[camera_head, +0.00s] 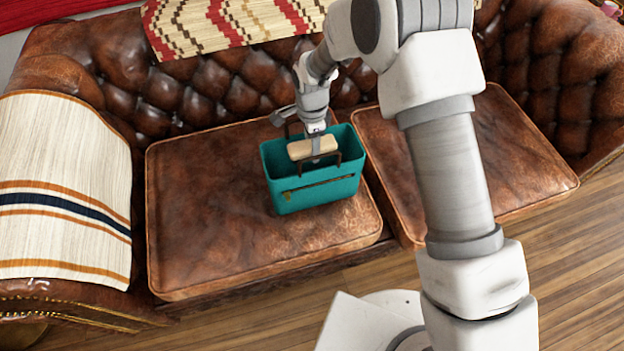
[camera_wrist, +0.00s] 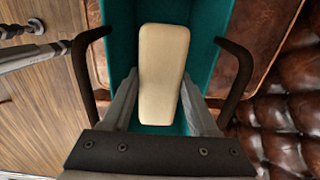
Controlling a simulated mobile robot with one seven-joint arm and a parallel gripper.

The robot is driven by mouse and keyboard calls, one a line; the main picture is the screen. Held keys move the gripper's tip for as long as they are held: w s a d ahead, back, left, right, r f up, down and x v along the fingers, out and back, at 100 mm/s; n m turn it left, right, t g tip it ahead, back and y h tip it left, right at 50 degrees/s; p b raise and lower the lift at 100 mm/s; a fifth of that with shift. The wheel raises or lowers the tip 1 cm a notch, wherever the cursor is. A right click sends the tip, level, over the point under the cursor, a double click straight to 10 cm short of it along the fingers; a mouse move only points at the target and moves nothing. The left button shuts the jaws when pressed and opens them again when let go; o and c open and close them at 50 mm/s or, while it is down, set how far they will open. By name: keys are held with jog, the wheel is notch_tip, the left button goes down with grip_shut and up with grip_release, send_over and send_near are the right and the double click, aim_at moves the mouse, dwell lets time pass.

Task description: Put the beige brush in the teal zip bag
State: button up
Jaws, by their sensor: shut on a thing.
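The teal zip bag (camera_head: 312,194) stands upright and open-topped on the left seat cushion of the brown leather sofa. It has brown handles and a zip on its front. The beige brush (camera_head: 313,148) is at the bag's opening, between the handles. My gripper (camera_head: 316,150) points down over the bag and is shut on the brush. In the wrist view the brush (camera_wrist: 162,72) lies between my two fingers (camera_wrist: 155,100), with the teal bag wall (camera_wrist: 213,20) around it. How far the brush is below the rim is hard to tell.
The sofa's right cushion (camera_head: 520,165) is bare. A striped cream blanket (camera_head: 60,180) covers the left armrest, and a patterned throw (camera_head: 225,25) hangs over the backrest. The left cushion (camera_head: 215,230) is clear around the bag. Wooden floor (camera_head: 570,260) lies in front.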

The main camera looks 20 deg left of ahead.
notch_tip(320, 180, down, 14)
jog(key=b, duration=0.3)
jog(key=shift+r, duration=0.15)
jog(key=shift+f, duration=0.2)
jog(key=o, duration=1.3)
jog(key=shift+r, duration=0.15)
notch_tip(320, 180, up, 12)
jog(key=p, duration=0.3)
jog(key=shift+r, duration=0.2)
